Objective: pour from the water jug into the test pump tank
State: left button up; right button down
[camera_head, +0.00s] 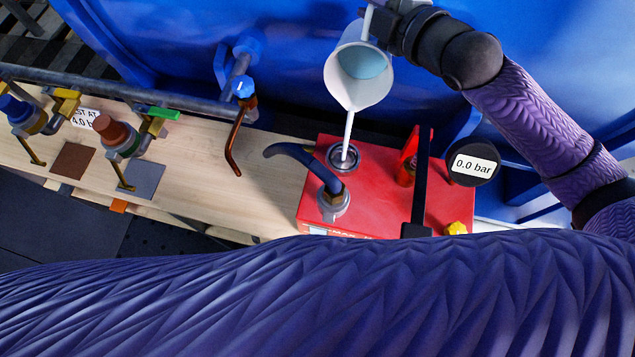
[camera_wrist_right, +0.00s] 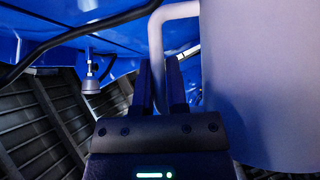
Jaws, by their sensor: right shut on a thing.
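The white water jug (camera_head: 340,85) is tilted, mouth toward the camera, with pale blue water (camera_head: 363,62) inside. A thin white stream runs from its lip down into the round filler opening (camera_head: 343,157) of the red test pump tank (camera_head: 375,200). The jug is above the tank, not touching it. My right gripper (camera_wrist_right: 160,75) is shut on the jug's handle (camera_wrist_right: 157,45); the jug's wall fills the right of the right wrist view (camera_wrist_right: 260,80). The water level inside the tank cannot be seen. My left gripper is not in view.
A black gauge reading 0.0 bar (camera_head: 473,164), a black lever (camera_head: 422,185) and a dark blue hose (camera_head: 305,160) rise from the tank. Valves and a pipe (camera_head: 130,95) line the wooden bench (camera_head: 210,190) at left. A blue casing (camera_head: 165,50) stands behind. My purple arm crosses the foreground.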

jog(key=shift+s+a+r, duration=0.1)
jog(key=shift+s+r, duration=0.1)
jog(key=shift+r, duration=0.05)
dwell(0.3)
jog(key=shift+s+r+t, duration=0.2)
jog(key=shift+t, duration=0.1)
jog(key=shift+n, duration=0.3)
jog(key=shift+s+a+r+p, duration=0.15)
jog(key=shift+s+r+p, duration=0.05)
jog(key=shift+s+p, duration=0.1)
dwell(0.3)
jog(key=shift+s+r+n+t, duration=0.2)
jog(key=shift+n+t, duration=0.1)
jog(key=shift+t, duration=0.1)
